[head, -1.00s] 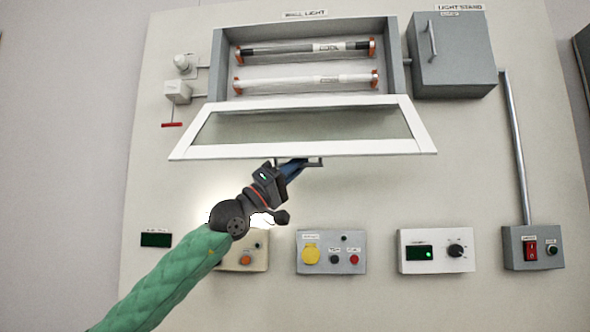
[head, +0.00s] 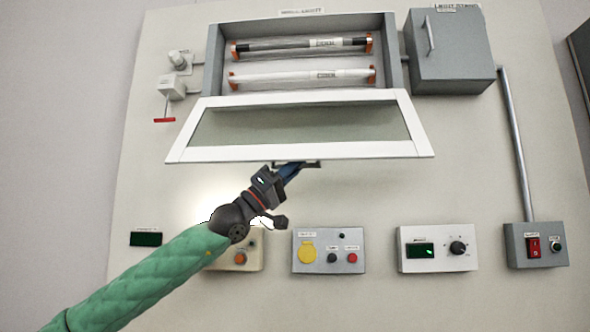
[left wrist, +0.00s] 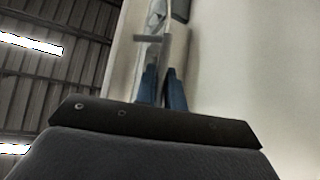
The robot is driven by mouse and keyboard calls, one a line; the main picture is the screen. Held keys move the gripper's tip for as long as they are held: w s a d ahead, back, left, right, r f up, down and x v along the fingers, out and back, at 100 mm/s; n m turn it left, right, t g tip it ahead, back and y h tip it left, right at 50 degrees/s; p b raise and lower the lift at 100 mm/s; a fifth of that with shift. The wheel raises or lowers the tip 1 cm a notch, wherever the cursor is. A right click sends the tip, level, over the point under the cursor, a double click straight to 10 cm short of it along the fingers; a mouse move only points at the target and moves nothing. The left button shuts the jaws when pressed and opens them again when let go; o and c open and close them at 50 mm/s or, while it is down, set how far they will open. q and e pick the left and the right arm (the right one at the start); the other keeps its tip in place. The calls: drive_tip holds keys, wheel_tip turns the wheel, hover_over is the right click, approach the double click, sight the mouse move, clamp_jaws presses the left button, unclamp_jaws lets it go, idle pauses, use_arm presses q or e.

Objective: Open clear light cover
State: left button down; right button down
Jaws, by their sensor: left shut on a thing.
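The clear light cover (head: 300,123) is a white-framed see-through panel, hinged along the lower edge of the grey wall light box (head: 392,60). It is swung down and out, so the box front is open. Two tubes show inside, a dark-ended one (head: 300,46) above a white one (head: 300,76). My left gripper (head: 297,167) is at the cover's lower edge, shut on the cover's handle (head: 312,164). In the left wrist view the blue fingers (left wrist: 162,88) are at the grey handle (left wrist: 152,38). My right gripper is not in view.
A grey cabinet (head: 452,50) with a handle is at the upper right, with a conduit (head: 515,145) running down. Several control boxes line the lower panel, including one with a yellow part (head: 307,252). A red-handled switch (head: 165,120) is at left.

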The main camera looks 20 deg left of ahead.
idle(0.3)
use_arm(q)
drive_tip(key=c, duration=1.5)
unclamp_jaws()
drive_tip(key=p+v, duration=0.1)
drive_tip(key=v, duration=0.7)
drive_tip(key=shift+w, duration=0.1)
